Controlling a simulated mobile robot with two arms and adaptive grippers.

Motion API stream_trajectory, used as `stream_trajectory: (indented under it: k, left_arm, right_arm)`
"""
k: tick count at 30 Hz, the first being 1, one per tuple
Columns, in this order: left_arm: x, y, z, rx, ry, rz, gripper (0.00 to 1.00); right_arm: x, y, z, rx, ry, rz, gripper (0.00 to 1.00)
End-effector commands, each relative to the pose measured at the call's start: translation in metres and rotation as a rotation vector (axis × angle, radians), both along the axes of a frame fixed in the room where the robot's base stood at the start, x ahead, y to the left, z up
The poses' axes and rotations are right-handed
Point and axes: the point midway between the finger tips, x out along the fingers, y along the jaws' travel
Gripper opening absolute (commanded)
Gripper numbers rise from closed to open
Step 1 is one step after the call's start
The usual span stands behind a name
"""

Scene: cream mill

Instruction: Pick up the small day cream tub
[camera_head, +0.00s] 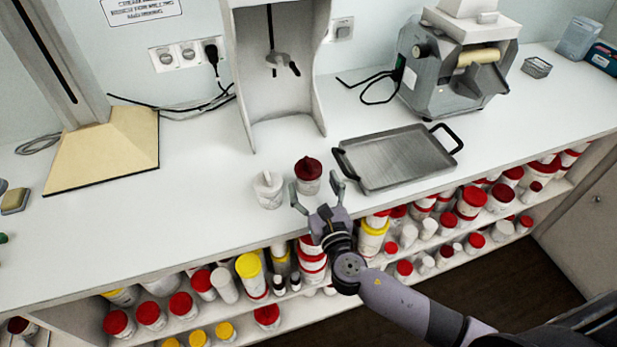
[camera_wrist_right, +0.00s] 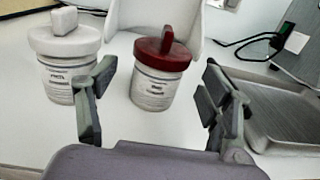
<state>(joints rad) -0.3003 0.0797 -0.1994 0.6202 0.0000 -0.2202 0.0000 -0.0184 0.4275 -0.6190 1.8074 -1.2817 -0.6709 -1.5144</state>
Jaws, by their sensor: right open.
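Two small white tubs stand upright on the counter. One has a dark red knobbed lid (camera_head: 308,169) and the other, to its left, a white knobbed lid (camera_head: 268,183). In the right wrist view, the red-lidded tub (camera_wrist_right: 157,84) shows between my fingers and beyond them, while the white-lidded tub (camera_wrist_right: 67,70) is partly behind the left finger. Their labels are too blurred to tell which is day cream. My right gripper (camera_head: 316,186) is open and empty at the counter's front edge, just in front of the red-lidded tub. My left gripper is out of view.
A metal tray (camera_head: 396,160) with black handles lies right of the tubs. A white stand (camera_head: 277,75) is behind them, and a grey roller machine (camera_head: 452,70) stands at the back right. Shelves below hold many jars (camera_head: 250,275).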

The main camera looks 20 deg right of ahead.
Motion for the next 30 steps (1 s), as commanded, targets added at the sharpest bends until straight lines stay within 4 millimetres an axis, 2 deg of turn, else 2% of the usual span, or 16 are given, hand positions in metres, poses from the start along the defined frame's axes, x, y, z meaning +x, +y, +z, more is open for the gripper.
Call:
stream_trajectory:
  k: [5, 9, 19, 30]
  left_arm:
    - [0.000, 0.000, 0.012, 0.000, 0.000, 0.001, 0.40]
    - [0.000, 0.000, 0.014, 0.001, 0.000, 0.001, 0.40]
    - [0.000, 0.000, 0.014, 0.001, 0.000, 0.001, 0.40]
    - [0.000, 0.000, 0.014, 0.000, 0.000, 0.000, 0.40]
  right_arm:
    - [0.026, -0.001, 0.006, -0.002, -0.002, -0.001, 0.73]
    - [0.042, -0.002, 0.003, -0.001, 0.000, -0.001, 0.73]
    - [0.048, -0.002, 0.001, 0.000, 0.001, 0.000, 0.73]
    - [0.048, -0.002, 0.002, 0.000, 0.001, -0.001, 0.48]
